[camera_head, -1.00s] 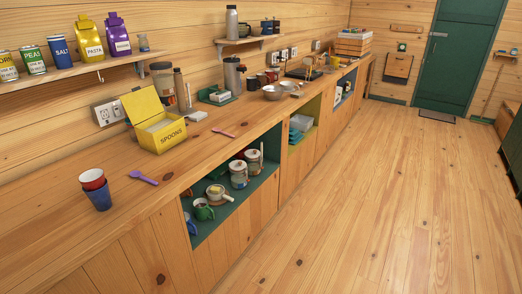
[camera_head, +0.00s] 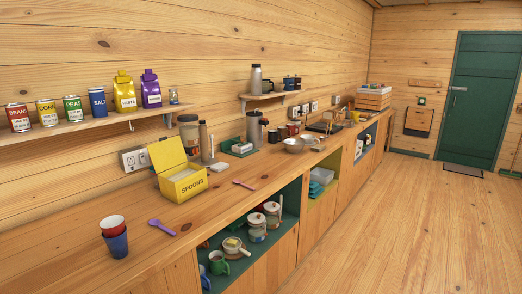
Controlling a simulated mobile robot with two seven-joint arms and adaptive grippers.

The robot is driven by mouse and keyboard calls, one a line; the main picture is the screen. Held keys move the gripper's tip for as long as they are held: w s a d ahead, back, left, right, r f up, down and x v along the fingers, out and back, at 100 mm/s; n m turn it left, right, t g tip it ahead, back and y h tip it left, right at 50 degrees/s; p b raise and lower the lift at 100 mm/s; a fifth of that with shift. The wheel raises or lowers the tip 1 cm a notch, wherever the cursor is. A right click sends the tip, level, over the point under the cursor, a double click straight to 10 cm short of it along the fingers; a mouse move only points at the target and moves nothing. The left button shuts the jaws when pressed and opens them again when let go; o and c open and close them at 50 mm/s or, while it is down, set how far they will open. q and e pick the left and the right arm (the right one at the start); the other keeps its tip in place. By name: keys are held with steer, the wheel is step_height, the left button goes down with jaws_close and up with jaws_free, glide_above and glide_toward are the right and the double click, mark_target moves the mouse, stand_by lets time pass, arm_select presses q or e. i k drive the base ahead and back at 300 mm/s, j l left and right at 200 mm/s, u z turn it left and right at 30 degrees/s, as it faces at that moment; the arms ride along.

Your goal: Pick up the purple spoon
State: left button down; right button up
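A second, pinkish-red spoon (camera_head: 244,184) lies farther along the counter. An open yellow box labelled SPOONS (camera_head: 184,186) stands behind the purple spoon, its lid raised. Neither of my grippers is in view.
A wall shelf (camera_head: 85,124) holds several cans and two bags. Bowls (camera_head: 293,145), containers and mugs stand farther along the counter. Open cubbies below hold jars (camera_head: 257,228) and mugs. The wooden floor (camera_head: 400,230) at the right is clear.

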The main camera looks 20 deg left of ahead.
mark_target(154, 222)
steer(key=k+j, duration=0.35)
steer(key=j, duration=0.15)
steer(key=k+j, duration=0.3)
steer(key=j, duration=0.2)
steer(key=k+j+z, duration=0.1)
steer(key=k+j, duration=0.25)
steer(key=j, duration=0.15)
steer(key=k+j, duration=0.3)
steer(key=j, duration=0.2)
steer(key=k+j, duration=0.1)
steer(key=j, duration=0.2)
steer(key=k+j, duration=0.1)
steer(key=j, duration=0.2)
steer(key=k+j, duration=0.1)
steer(key=j, duration=0.2)
steer(key=j+z, duration=0.1)
steer(key=j, duration=0.9)
steer(key=i+j, duration=0.65)
steer(key=j, duration=0.1)
